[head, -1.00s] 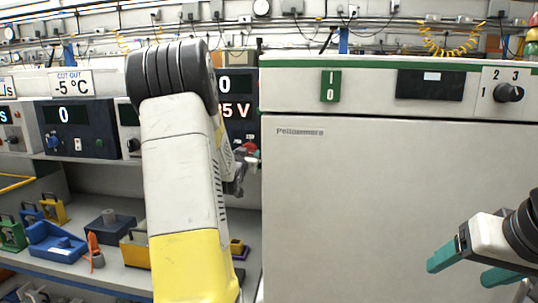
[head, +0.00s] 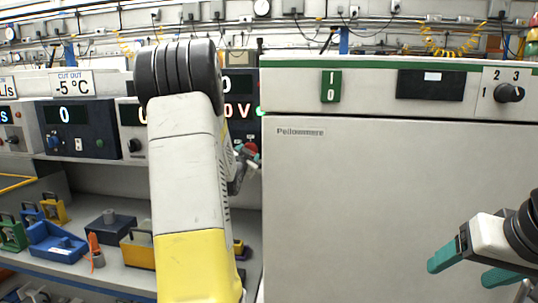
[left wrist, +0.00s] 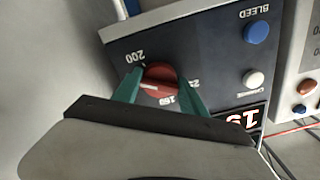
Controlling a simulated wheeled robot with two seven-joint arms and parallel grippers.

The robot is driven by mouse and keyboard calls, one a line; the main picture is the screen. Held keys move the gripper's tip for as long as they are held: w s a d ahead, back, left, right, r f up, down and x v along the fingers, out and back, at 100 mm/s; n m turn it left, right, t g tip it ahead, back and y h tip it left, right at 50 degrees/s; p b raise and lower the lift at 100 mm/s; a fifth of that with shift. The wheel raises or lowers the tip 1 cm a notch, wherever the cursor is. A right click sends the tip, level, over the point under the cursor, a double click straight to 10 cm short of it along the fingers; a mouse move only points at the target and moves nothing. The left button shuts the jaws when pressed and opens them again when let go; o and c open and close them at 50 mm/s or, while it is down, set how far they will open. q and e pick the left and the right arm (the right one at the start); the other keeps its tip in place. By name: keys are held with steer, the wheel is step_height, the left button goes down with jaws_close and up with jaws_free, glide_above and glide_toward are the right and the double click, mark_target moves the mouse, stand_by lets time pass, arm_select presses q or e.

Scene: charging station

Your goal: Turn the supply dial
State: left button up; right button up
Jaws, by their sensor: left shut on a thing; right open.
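The supply dial (left wrist: 158,80) is a red round knob with a pale pointer mark on a dark panel, with printed numbers around it. In the left wrist view the two teal fingers of my left gripper (left wrist: 162,88) close on it from both sides. In the head view my left arm hides most of that panel; a bit of red dial (head: 250,147) shows beside the gripper. A partly hidden display (head: 238,111) ends in "0V". My right gripper (head: 468,270) is open and empty in front of the white cabinet.
The white cabinet (head: 390,200) fills the right side, with a black knob (head: 509,92) at its top right. The panel also carries a blue button (left wrist: 256,32) and a white button (left wrist: 254,78). Blue tray (head: 57,241) and other items lie on the shelf at left.

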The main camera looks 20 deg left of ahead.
arm_select(q)
steer(key=o, duration=1.4)
steer(key=shift+c, duration=0.2)
steer(key=v, duration=0.7)
steer(key=shift+s, duration=0.4)
